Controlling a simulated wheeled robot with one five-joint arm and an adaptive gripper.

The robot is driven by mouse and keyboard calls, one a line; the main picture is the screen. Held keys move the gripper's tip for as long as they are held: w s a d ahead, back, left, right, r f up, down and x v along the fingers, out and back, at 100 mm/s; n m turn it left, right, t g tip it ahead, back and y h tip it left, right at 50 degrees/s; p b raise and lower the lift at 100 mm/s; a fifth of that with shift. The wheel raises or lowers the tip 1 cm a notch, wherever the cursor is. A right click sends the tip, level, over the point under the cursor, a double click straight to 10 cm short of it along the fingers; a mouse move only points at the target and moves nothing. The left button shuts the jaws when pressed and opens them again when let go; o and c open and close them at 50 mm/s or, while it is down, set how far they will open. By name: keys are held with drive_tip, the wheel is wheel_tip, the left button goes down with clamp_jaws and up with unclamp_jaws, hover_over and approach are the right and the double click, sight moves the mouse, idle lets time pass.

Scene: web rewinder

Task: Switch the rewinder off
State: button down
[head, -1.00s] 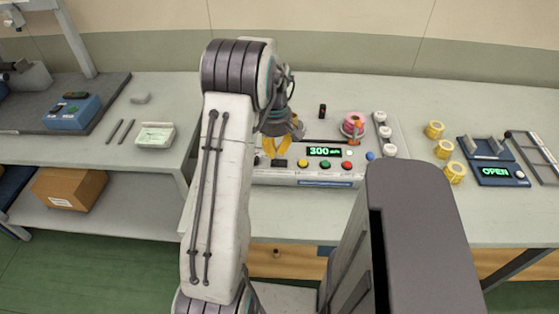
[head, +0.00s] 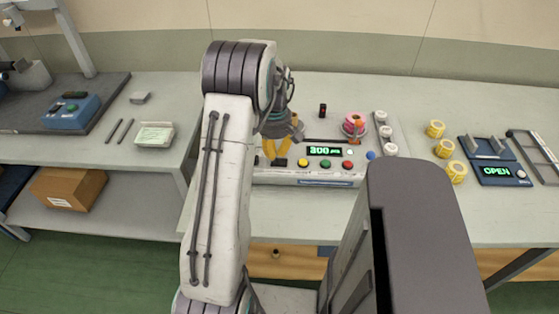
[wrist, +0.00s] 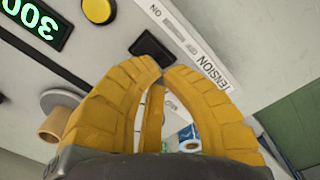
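The rewinder (head: 300,178) is a pale console on the bench with a lit green display (head: 324,150) that reads 300. A black rocker-like switch (wrist: 152,47) sits on its front panel beside printed lettering that includes "TENSION". The switch's position cannot be told. My gripper (wrist: 163,70) has yellow fingers with the tips together and nothing between them. The tips are right by the black switch in the wrist view; whether they touch it is unclear. In the head view my gripper (head: 277,158) is over the left front of the rewinder. A pink roll (head: 353,123) is on the rewinder's right.
Yellow, green and red buttons (head: 325,164) line the rewinder's front, with a blue knob (head: 371,155) at right. Yellow rolls (head: 445,148) and a device reading OPEN (head: 497,174) stand farther right. A blue box (head: 70,114) is on the left bench.

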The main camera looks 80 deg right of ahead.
sight(275, 160)
drive_tip(key=shift+f+b, duration=0.9)
drive_tip(key=shift+f, duration=0.35)
idle(0.6)
drive_tip(key=shift+r, duration=0.1)
drive_tip(key=shift+r+p, duration=2.7)
drive_tip(key=shift+r, duration=0.8)
